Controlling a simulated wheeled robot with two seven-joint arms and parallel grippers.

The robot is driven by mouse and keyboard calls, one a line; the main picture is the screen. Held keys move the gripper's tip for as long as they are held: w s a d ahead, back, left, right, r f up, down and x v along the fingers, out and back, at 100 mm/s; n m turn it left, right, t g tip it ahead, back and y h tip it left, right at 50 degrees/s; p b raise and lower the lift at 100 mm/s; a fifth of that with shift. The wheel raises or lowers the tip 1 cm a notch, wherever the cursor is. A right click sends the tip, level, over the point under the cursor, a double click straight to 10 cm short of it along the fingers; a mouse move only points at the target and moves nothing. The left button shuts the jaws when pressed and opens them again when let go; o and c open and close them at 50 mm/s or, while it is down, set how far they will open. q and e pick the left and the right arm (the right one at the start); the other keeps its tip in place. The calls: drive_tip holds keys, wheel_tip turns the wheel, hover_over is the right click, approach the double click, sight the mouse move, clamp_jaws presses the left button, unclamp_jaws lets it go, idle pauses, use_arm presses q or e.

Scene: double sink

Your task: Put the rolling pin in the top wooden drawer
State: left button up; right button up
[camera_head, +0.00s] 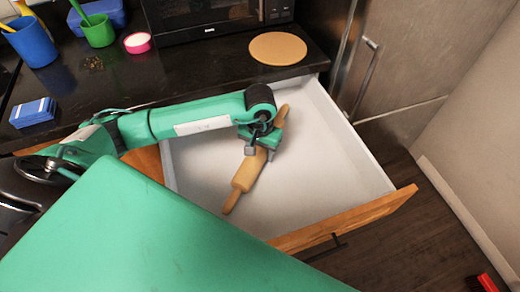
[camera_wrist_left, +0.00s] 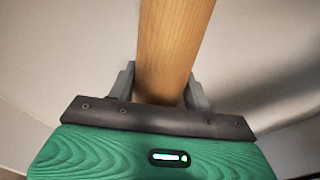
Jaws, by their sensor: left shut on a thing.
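The wooden rolling pin (camera_head: 248,172) is inside the open top wooden drawer (camera_head: 345,213), over its pale bottom, lying at a slant from upper right to lower left. My left gripper (camera_head: 256,151) reaches in from above and is shut on the rolling pin near its middle. In the left wrist view the rolling pin (camera_wrist_left: 170,45) runs between the two grey fingers of the left gripper (camera_wrist_left: 165,92). I cannot tell whether the pin touches the drawer bottom. My right gripper is not in view.
The dark counter (camera_head: 190,65) above the drawer holds a round wooden board (camera_head: 278,48), a microwave (camera_head: 215,15), a blue cup (camera_head: 33,43), a green cup (camera_head: 98,32) and a blue box (camera_head: 32,112). A fridge (camera_head: 400,70) stands right of the drawer. The drawer's right side is empty.

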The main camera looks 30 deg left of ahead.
use_arm(q)
drive_tip(key=o, duration=1.2)
drive_tip(key=shift+o, duration=0.8)
drive_tip(key=shift+r, duration=0.2)
wheel_tip(320, 180, up, 12)
drive_tip(key=shift+f+b, duration=0.1)
drive_tip(key=shift+b, duration=0.5)
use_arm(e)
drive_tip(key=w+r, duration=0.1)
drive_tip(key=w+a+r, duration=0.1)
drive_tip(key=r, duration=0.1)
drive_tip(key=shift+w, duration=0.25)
